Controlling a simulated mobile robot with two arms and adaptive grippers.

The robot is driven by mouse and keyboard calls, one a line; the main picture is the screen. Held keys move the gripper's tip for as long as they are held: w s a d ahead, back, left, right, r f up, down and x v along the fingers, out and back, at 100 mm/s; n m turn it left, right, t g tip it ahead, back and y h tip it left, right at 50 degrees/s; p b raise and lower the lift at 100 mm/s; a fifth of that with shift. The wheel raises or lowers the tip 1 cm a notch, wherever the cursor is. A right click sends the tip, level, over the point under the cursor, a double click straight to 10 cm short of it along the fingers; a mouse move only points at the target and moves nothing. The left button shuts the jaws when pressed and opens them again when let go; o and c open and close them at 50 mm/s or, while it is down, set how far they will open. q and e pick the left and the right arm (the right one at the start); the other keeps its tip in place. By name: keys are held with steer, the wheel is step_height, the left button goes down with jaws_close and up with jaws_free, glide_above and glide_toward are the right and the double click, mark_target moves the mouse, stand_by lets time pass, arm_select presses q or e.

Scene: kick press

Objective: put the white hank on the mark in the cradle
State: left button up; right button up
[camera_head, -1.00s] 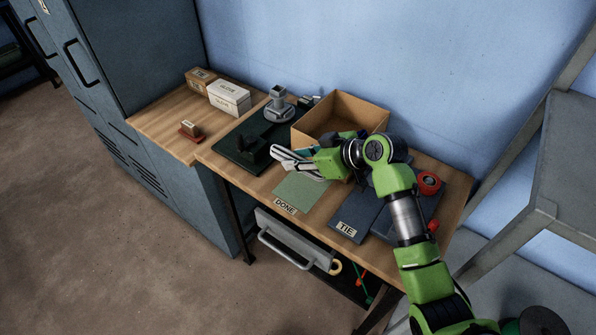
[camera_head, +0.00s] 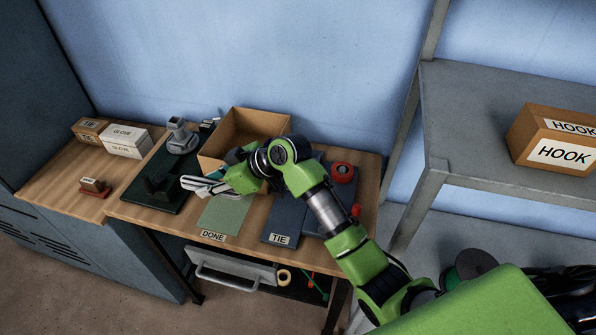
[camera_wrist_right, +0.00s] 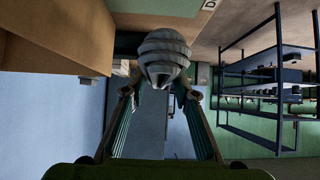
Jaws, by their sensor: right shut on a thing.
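My right gripper (camera_head: 214,186) is shut on the white hank (camera_head: 197,183), a pale bundle with dark bands. It holds the hank near the right edge of the dark green press base; the exact height is hard to tell. In the right wrist view the hank (camera_wrist_right: 163,52) sits between the two fingertips (camera_wrist_right: 160,92), with its rounded, banded end showing. A dark block that looks like the cradle (camera_head: 160,187) stands on the base, just left of the hank and apart from it. Its mark cannot be made out. My left gripper is not in view.
A grey post (camera_head: 182,138) stands behind the cradle. An open cardboard box (camera_head: 213,163) is behind my gripper. The green DONE mat (camera_head: 222,217) and blue TIE mat (camera_head: 285,222) lie in front. GLOVE (camera_head: 124,142) and TIE (camera_head: 88,130) boxes stand at the left.

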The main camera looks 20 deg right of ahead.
step_height(320, 180, down, 9)
steer(key=shift+f+p, duration=0.1)
steer(key=shift+p, duration=0.85)
steer(key=shift+f, duration=0.15)
steer(key=shift+f, duration=0.1)
steer(key=shift+f, duration=0.15)
steer(key=o, duration=1.2)
